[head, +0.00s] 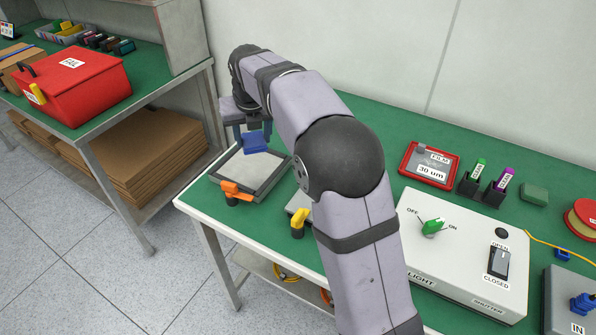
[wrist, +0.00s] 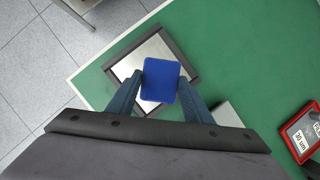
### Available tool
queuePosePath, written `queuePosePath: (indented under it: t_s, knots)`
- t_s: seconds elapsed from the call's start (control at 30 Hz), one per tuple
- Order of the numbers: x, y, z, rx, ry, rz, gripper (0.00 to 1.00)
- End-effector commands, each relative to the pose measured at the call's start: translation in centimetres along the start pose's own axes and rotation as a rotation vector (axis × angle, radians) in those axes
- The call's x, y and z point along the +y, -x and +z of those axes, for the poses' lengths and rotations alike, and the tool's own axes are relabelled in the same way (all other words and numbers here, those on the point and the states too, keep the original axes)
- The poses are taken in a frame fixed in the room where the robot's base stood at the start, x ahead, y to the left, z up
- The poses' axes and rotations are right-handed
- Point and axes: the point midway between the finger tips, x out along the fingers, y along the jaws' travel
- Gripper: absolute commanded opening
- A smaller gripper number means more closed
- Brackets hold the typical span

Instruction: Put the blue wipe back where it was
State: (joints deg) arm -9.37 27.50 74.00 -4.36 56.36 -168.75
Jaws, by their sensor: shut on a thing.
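The blue wipe (wrist: 160,80) is a small flat blue block between my gripper's two fingers in the wrist view. My gripper (wrist: 160,90) is shut on it. In the head view my gripper (head: 251,130) is at the far left of the green table, with the blue wipe (head: 255,143) below its fingers. The wipe is in front of or over a square dark-framed plate (head: 259,187) with a pale surface. I cannot tell whether it touches the plate.
An orange clamp (head: 234,188) sits at the plate's front edge, and a yellow handle (head: 299,218) stands to its right. A red film case (head: 430,163), pen holders, a green block (head: 535,194) and a white switch box (head: 450,250) fill the right side. My arm hides the table's middle.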

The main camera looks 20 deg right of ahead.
Motion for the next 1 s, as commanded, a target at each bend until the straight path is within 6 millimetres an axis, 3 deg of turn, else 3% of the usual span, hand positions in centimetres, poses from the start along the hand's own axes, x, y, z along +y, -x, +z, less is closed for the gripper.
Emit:
queuePosePath:
  t_s: [0.17, 0.43, 0.57, 0.83, 1.0]
  knots:
    - [-1.2, 1.5, 0.8, -0.002, -0.021, -0.008, 0.25]
    - [-4.5, 6.5, 3.1, -0.004, -0.073, -0.03, 0.25]
    - [-6.5, 9.0, 3.3, -0.002, -0.104, -0.043, 0.25]
    - [-10.8, 12.1, 0.8, 0.0, -0.158, -0.066, 0.25]
    - [-13.7, 12.9, -2.4, 0.002, -0.2, -0.084, 0.25]
